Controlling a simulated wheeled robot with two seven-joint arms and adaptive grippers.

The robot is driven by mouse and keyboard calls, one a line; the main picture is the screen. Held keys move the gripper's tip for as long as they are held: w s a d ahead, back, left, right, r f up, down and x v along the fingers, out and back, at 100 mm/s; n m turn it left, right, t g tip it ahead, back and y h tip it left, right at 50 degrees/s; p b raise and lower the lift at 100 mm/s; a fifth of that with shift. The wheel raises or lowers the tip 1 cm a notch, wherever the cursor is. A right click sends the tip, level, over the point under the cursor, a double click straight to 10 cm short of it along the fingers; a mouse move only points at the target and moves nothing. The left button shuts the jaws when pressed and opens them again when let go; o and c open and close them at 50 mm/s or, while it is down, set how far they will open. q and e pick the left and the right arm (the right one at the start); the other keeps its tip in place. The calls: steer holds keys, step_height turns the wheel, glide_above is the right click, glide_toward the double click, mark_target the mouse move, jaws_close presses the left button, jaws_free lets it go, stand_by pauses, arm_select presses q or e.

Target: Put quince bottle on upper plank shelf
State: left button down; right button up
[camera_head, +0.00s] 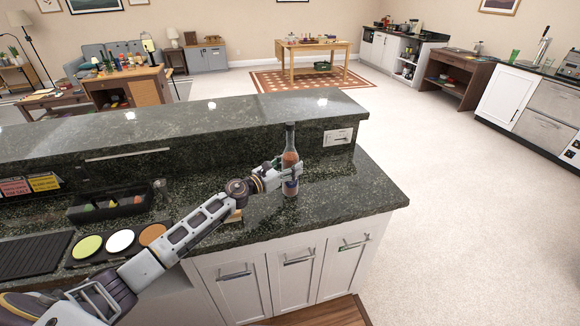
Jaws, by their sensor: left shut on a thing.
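A bottle with a dark neck and an amber-brown body (290,157) stands upright over the right end of the lower dark granite counter. My left gripper (289,172) is shut around its body, reaching in from the left. I cannot tell whether the bottle's base touches the counter. I cannot read its label to confirm it is quince. I cannot make out an upper plank shelf in this view. My right gripper is not in view.
A raised granite ledge (200,110) runs behind the lower counter (350,200). A black caddy (110,205) and a tray with three coloured discs (120,241) sit to the left. Open carpet (450,180) lies to the right. A wooden table (318,45) stands at the back.

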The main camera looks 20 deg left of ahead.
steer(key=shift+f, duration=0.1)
arm_select(q)
steer(key=c, duration=0.6)
jaws_free()
steer(key=shift+o, duration=0.2)
steer(key=shift+s, duration=0.1)
steer(key=b+v, duration=0.2)
steer(key=v, duration=1)
steer(key=shift+b, duration=0.4)
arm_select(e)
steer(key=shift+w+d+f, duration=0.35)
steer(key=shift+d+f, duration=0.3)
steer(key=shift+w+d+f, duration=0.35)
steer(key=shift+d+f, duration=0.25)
arm_select(q)
steer(key=shift+r, duration=0.1)
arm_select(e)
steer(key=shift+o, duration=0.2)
